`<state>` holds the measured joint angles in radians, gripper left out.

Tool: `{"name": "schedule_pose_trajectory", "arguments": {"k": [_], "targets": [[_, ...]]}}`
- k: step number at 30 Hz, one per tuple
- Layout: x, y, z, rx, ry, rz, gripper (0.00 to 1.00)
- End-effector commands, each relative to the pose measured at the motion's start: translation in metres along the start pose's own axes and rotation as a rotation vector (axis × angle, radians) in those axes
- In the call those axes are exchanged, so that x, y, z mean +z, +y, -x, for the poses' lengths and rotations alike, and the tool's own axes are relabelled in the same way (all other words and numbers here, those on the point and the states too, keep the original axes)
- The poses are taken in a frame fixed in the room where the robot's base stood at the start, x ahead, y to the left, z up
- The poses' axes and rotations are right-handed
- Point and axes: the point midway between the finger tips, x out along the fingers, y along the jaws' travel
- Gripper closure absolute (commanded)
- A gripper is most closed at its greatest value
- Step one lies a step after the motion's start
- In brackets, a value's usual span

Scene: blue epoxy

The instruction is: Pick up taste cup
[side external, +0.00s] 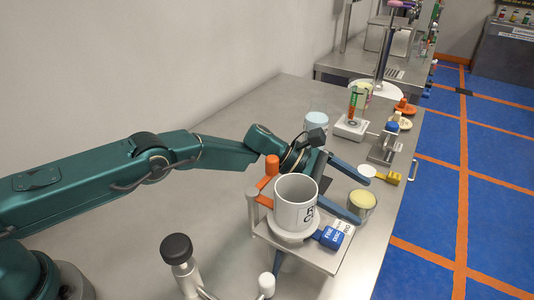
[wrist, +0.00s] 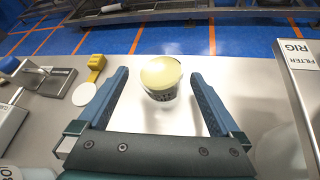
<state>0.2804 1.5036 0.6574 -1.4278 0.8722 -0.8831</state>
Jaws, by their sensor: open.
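The likely taste cup is a small clear cup (side external: 361,203) with pale yellow contents, standing upright near the bench's right edge in the side view. It also shows in the wrist view (wrist: 161,78), with dark print on its side. My gripper (side external: 361,193) is open, with its blue fingers pointing toward the bench edge. In the wrist view the gripper (wrist: 160,73) has one finger on each side of the cup, with a visible gap to both. The cup appears between the fingertips, touching neither. Its lower side is partly hidden in the side view.
A filter rig (side external: 318,256) holding a large white mug (side external: 296,202) stands close beside my gripper. A white disc (side external: 366,170) with a yellow clip (side external: 389,177) lies on the other side. A scale (side external: 351,128) and metal stand (side external: 384,150) are farther back. The bench edge is close beyond the cup.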

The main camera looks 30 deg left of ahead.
Motion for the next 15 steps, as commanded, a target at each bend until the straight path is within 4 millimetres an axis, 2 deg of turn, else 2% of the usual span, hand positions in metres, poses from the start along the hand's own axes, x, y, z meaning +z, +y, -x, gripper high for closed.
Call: {"name": "schedule_pose_trajectory", "arguments": {"k": [14, 15], "targets": [[0.0002, -0.0011, -0.0056, 0.002, 0.001, 0.001, 0.0], [0.0002, -0.0011, -0.0056, 0.002, 0.001, 0.001, 0.15]]}}
